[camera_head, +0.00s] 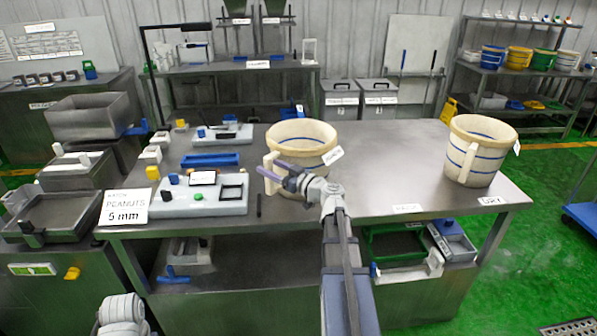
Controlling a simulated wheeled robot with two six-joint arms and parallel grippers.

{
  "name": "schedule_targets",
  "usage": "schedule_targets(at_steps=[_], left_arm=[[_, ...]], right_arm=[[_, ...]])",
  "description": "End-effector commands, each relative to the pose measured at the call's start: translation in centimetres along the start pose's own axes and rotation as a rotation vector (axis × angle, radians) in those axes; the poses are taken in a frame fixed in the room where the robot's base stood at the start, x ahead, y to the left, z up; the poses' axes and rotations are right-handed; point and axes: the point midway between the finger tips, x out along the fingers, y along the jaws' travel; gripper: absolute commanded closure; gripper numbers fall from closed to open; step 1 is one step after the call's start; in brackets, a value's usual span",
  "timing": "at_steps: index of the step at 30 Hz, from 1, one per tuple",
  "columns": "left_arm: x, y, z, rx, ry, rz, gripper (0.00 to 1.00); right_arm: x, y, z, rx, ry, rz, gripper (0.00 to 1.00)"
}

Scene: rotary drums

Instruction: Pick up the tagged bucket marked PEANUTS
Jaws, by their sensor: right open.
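A cream bucket with blue bands (310,134) stands upright on the steel table (375,170), near its middle. A white tag (333,155) hangs at its right rim; its writing is too small to read surely. Its cream handle (269,162) is on the left front side. My right gripper (268,176) is open in front of this bucket, with its fingers at the lower handle. I cannot tell whether they touch it. A second cream bucket with blue bands (477,152) stands at the table's right end, with a small tag (517,147). My left gripper is not in view.
A sign reading PEANUTS 5 mm (123,206) stands at the table's left front. A grey device (203,194) and a blue tray (210,160) lie left of the near bucket. The tabletop between the two buckets is clear. Shelves (530,75) with coloured buckets stand behind.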

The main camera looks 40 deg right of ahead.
Motion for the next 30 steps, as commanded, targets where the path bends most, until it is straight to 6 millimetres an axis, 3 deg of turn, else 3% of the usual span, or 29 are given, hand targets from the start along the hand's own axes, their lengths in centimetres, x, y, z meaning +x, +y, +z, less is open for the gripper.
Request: schedule_targets(at_steps=[9, 16, 30], left_arm=[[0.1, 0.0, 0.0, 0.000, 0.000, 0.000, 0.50], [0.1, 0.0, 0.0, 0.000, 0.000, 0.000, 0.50], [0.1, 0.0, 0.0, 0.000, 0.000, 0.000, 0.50]], right_arm=[[4.4, 0.1, 0.1, 0.000, 0.000, -0.002, 0.38], [4.5, 0.0, 0.1, 0.000, 0.000, -0.001, 0.38], [4.4, 0.0, 0.1, 0.000, 0.000, -0.001, 0.90]])
